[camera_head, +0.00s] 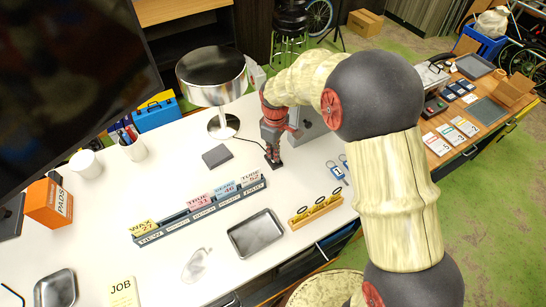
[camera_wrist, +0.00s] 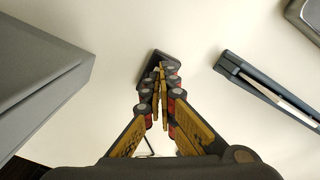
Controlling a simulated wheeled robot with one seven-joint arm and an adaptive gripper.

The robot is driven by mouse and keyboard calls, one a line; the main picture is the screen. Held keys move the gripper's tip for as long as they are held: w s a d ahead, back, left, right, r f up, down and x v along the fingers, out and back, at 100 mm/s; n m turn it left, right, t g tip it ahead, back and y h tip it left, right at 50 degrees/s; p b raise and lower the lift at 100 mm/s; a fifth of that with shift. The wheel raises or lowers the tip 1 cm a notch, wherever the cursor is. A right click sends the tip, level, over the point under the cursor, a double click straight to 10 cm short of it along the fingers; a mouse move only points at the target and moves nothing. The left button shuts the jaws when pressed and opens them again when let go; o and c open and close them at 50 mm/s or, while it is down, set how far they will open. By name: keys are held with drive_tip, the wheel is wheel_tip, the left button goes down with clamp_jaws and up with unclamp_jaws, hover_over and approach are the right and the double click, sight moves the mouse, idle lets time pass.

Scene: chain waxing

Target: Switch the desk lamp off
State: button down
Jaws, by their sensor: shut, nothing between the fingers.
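The desk lamp (camera_head: 212,92) stands at the back of the white desk, with a round metallic shade and a chrome base. I cannot tell whether it is lit. A thin dark cord (camera_head: 248,141) runs from its base toward my gripper (camera_head: 273,163). My gripper points down, shut and empty, right of the lamp base. In the wrist view, the fingertips (camera_wrist: 163,72) are at a small dark block (camera_wrist: 156,56), which looks like the cord's switch. They partly cover it, and I cannot tell whether they touch it.
A grey box (camera_head: 308,123) stands close beside my gripper; its side also fills the wrist view's left (camera_wrist: 40,85). A card rack (camera_head: 195,216), metal tray (camera_head: 257,234), dark square pad (camera_head: 217,156) and yellow holder (camera_head: 316,212) lie around. A dark screen (camera_head: 70,70) blocks the upper left.

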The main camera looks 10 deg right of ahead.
drive_tip(key=shift+s+f, duration=0.1)
drive_tip(key=shift+f, duration=0.1)
drive_tip(key=shift+r+p, duration=1.95)
drive_tip(key=shift+r, duration=1.6)
